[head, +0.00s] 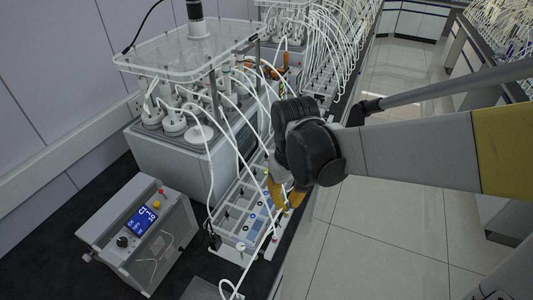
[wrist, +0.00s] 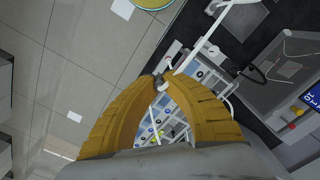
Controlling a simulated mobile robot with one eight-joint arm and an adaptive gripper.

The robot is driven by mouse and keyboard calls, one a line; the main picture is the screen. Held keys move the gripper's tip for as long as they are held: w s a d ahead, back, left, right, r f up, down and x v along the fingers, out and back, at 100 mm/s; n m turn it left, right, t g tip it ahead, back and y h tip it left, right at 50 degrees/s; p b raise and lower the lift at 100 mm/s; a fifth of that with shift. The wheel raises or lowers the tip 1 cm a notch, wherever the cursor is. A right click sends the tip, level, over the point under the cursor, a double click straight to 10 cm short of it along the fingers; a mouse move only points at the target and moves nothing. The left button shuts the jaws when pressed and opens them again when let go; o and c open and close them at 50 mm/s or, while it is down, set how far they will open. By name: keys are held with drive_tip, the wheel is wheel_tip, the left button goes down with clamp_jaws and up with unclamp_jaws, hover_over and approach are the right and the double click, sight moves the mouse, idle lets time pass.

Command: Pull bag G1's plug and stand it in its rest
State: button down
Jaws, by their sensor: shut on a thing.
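My gripper (head: 284,204) is over the right side of a long white-and-blue panel (head: 228,238) with several small round fittings. In the wrist view, the yellow fingers of my gripper (wrist: 161,80) meet at their tips on a small pale plug (wrist: 166,66) with a white tube (wrist: 197,45) running up and away to the right. The plug is small and mostly covered by the fingertips. The panel shows behind and between the fingers in the wrist view (wrist: 178,118). I cannot read a G1 label or tell which fitting is the plug's rest.
A grey control box (head: 150,240) with a blue display stands at the front left. Behind the panel is a grey bath (head: 190,155) with several bottles under a clear lid. Many white tubes arch close around my gripper. The floor (head: 375,230) to the right is clear.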

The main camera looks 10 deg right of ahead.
drive_tip(key=shift+r, duration=0.1)
drive_tip(key=shift+r+p, duration=0.65)
drive_tip(key=shift+r, duration=0.15)
drive_tip(key=s+a+p, duration=0.1)
drive_tip(key=s+a, duration=2.2)
drive_tip(key=a, duration=0.2)
drive_tip(key=shift+p, duration=0.3)
idle(0.5)
drive_tip(key=shift+f, duration=0.1)
drive_tip(key=shift+f+b, duration=10.35)
drive_tip(key=shift+f, duration=1.45)
